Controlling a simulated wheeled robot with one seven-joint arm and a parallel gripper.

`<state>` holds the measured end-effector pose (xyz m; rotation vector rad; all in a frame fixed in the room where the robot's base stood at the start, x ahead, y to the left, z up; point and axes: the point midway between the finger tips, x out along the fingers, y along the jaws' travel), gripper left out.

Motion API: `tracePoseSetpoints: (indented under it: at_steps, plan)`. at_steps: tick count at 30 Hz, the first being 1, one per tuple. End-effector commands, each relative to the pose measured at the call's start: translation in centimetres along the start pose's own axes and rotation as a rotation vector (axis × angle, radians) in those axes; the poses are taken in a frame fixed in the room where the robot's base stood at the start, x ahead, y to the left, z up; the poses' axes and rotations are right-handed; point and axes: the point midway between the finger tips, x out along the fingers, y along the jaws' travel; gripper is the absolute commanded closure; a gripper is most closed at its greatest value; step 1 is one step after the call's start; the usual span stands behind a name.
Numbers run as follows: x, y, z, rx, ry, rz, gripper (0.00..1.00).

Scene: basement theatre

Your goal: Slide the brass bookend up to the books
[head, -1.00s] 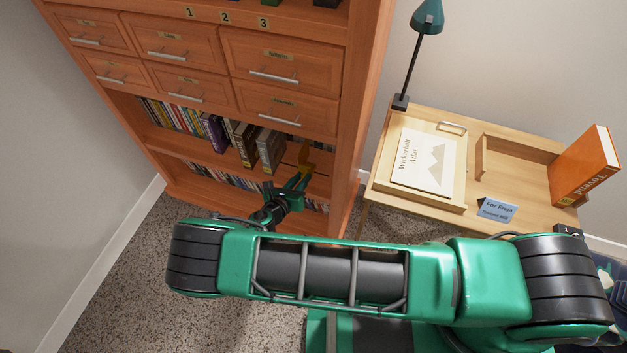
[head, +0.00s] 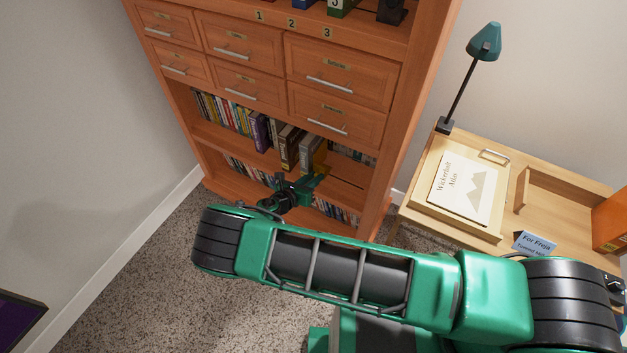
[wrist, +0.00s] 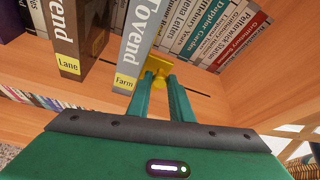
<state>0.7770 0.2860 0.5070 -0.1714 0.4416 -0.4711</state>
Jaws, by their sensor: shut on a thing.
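The brass bookend (head: 321,157) stands on the open bookshelf, right beside the grey book (head: 307,152). In the wrist view the bookend (wrist: 157,66) is close against the right side of the grey "Tovend Farm" book (wrist: 138,45); I cannot tell if they touch fully. The brown "Tovend Lane" book (wrist: 70,35) stands left of the grey one with a gap between them. My gripper (wrist: 160,80) is shut on the bookend's front part. In the head view my gripper (head: 318,181) reaches in low from the front, partly hiding the shelf.
More books (wrist: 215,30) stand behind, to the right of the bookend. A dark slot runs along the shelf board (wrist: 205,90). Drawers (head: 338,75) are above, and a lower shelf of books (head: 335,210) is below. A desk with an atlas (head: 465,187) stands at right.

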Motion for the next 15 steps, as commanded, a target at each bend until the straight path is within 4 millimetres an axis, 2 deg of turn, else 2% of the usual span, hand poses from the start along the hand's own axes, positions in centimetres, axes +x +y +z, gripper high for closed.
tracePoseSetpoints:
  at_steps: [2, 3, 5, 15]
  plan:
    - [-0.03, 0.02, -0.03, 0.0, 0.0, 0.001, 1.0]
    - [-0.02, 0.0, -0.04, 0.0, 0.0, 0.001, 0.76]
    - [-0.01, -0.02, -0.03, 0.0, 0.001, 0.001, 0.62]
    - [-0.02, -0.1, -0.01, 0.001, 0.0, -0.001, 0.62]
